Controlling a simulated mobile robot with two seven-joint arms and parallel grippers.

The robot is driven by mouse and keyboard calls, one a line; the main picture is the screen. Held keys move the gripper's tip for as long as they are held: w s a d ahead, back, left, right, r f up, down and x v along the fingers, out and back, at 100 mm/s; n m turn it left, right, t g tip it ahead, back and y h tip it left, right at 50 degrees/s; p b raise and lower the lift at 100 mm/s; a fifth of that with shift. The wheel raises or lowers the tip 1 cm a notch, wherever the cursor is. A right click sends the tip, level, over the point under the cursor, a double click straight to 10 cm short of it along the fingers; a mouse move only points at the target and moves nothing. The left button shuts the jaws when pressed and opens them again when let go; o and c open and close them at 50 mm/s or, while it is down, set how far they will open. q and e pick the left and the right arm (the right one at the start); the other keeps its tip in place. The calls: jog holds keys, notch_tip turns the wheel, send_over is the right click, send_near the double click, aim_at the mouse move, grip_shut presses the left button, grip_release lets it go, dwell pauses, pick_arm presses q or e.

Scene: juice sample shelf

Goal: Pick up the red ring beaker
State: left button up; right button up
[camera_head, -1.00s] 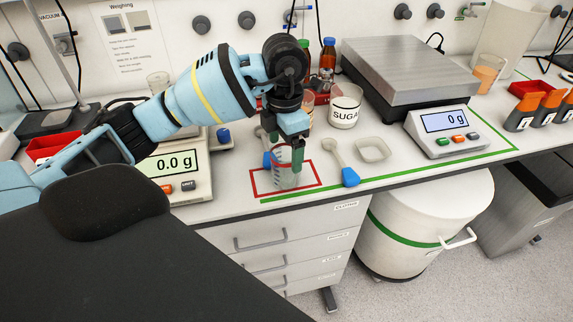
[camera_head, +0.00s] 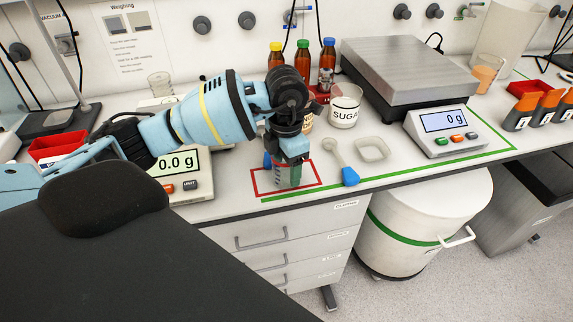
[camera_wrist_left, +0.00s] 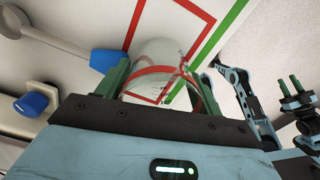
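The red ring beaker (camera_head: 283,181) is clear glass and stands upright inside a red taped square (camera_head: 315,184) near the bench's front edge. The left gripper (camera_head: 290,172) is lowered over it from above and hides most of it. In the left wrist view the beaker's red rim ring (camera_wrist_left: 165,69) lies between the left gripper's green fingers (camera_wrist_left: 168,84). They straddle the glass; firm contact cannot be made out. The right gripper (camera_wrist_left: 289,84) hangs at the right of the left wrist view, its green fingers apart and empty.
A blue-handled spoon (camera_head: 348,173) and a small dish (camera_head: 372,149) lie right of the square. A sugar jar (camera_head: 344,108) and several capped bottles stand behind. A scale (camera_head: 180,178) stands left, a larger steel-topped one (camera_head: 410,68) right.

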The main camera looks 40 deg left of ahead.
pick_arm(q)
jog(key=c, duration=0.6)
jog(key=shift+r, duration=0.1)
jog(key=shift+r, duration=0.5)
jog(key=shift+s+d+r, duration=0.15)
jog(key=shift+d+r, duration=0.1)
jog(key=shift+r, duration=0.35)
jog(key=shift+s+d+r, duration=0.15)
jog(key=shift+d+r, duration=0.05)
jog(key=shift+r, duration=0.4)
jog(key=s+d+r, duration=0.1)
jog(key=s+d, duration=0.8)
jog(key=d, duration=0.2)
jog(key=shift+s+d+r, duration=0.15)
jog(key=shift+s+r, duration=0.1)
jog(key=shift+s, duration=0.15)
